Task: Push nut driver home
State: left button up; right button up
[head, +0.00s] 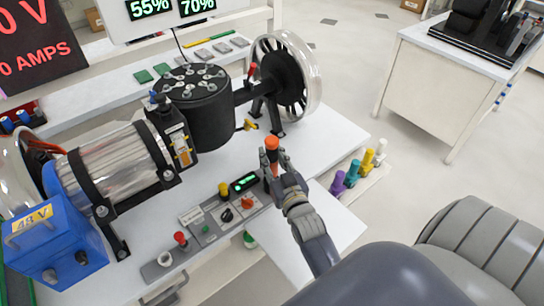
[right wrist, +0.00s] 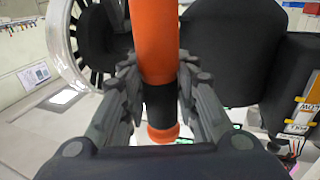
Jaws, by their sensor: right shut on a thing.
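The nut driver has an orange handle (head: 272,143) and stands roughly upright in my right gripper (head: 273,163), above the right part of the white bench. In the right wrist view, the orange handle (right wrist: 157,40) runs down between the two fingers to a black band and an orange end. My right gripper (right wrist: 158,88) is shut around the black band. The driver's shaft and tip cannot be made out. Drivers with purple (head: 338,183), teal (head: 352,172), yellow (head: 367,160) and white handles stand in a row at the bench's right edge. My left gripper is not in view.
The chassis rig's black hub motor (head: 192,105) and clear-rimmed wheel (head: 285,75) stand behind the gripper. A control panel (head: 222,213) with knobs and a green display lies left of it. A blue box (head: 55,243) is at far left. Bare white bench (head: 335,130) lies to the right.

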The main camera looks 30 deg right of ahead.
aim_at(274, 169)
jog(key=shift+f+b, duration=0.95)
jog(key=shift+f, duration=0.5)
dwell(0.8)
jog(key=o, duration=1.1)
jog(key=shift+c, duration=0.2)
jog(key=shift+f, duration=0.1)
jog(key=v, duration=0.7)
jog(key=shift+s, duration=0.25)
jog(key=shift+a, duration=0.1)
